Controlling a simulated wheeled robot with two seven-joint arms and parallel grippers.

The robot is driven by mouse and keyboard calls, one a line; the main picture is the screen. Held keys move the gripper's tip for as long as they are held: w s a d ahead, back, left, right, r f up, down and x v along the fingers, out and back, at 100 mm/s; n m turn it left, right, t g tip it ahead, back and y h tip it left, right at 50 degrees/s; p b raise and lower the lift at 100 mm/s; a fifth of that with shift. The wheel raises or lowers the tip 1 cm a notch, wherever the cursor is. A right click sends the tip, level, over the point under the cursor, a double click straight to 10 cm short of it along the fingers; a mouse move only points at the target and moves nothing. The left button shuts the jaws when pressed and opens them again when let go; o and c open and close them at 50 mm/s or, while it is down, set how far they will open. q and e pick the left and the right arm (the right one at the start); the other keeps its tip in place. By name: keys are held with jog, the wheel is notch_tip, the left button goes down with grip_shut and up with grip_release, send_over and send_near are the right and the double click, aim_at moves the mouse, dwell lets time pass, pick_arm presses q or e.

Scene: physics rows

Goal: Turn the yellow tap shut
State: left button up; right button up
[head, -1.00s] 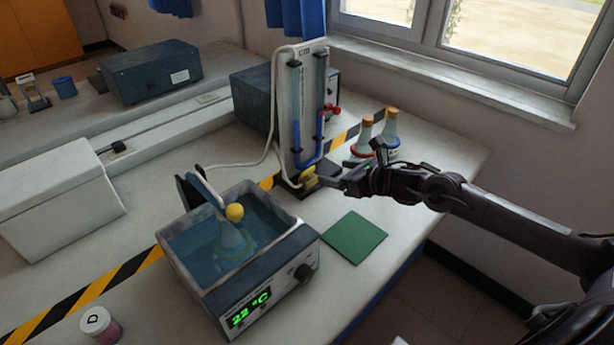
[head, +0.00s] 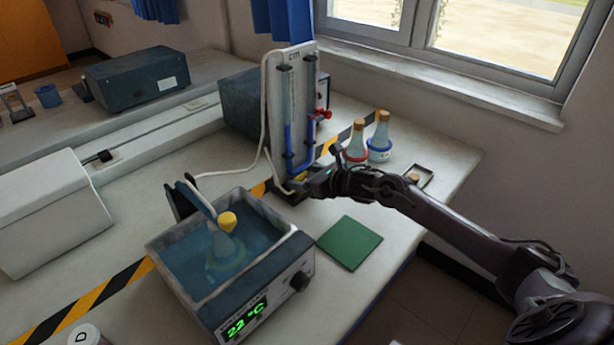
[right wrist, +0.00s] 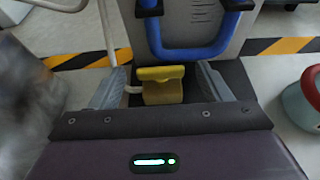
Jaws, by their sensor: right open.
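The yellow tap (right wrist: 162,84) sits low at the foot of the manometer board (head: 290,100), below the blue U-shaped tube. In the right wrist view it lies between the two fingers of my right gripper (right wrist: 160,88), which is open with a gap on each side of the tap. In the head view the right gripper (head: 308,184) reaches the board's base from the right and hides most of the tap. My left gripper is not in view.
A water bath (head: 232,255) with a yellow-stoppered flask stands in front of the board. Two stoppered flasks (head: 379,140) stand right of the board, near my right arm. A green mat (head: 349,243) lies on the bench.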

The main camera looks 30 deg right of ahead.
jog(key=c, duration=1)
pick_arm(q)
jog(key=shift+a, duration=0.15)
